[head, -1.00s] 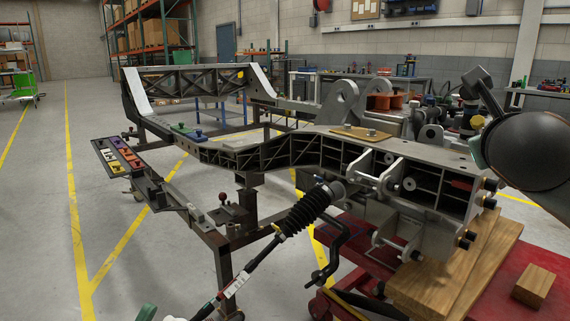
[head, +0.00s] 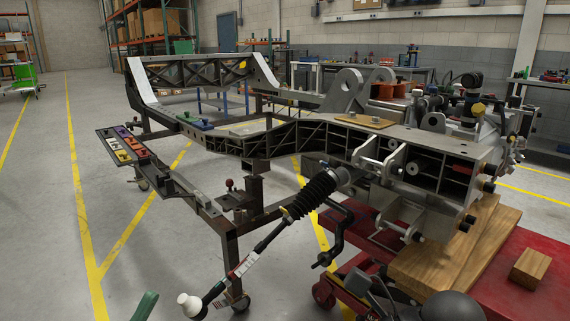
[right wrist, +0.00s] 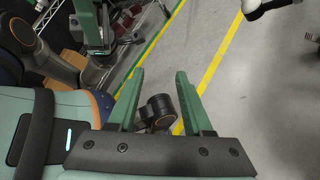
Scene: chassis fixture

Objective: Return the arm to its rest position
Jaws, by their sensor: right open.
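My right gripper (right wrist: 160,72) shows in the right wrist view with its two green fingers well apart and nothing held between them. Beyond the fingers are bare floor and a dark round part. In the head view a dark rounded part of my right arm shows at the bottom edge, right of centre; the right gripper is not clear there. A single green piece at the bottom left edge of the head view looks like a finger of my left gripper (head: 146,306); the rest is cut off.
The chassis frame (head: 262,143) stands across the middle, with a black-bellowed steering rod (head: 313,198) in front. Wood blocks (head: 462,245) lie on a red cart (head: 500,295) at right. A tray of coloured parts (head: 118,150) is at left. Yellow-lined floor is clear there.

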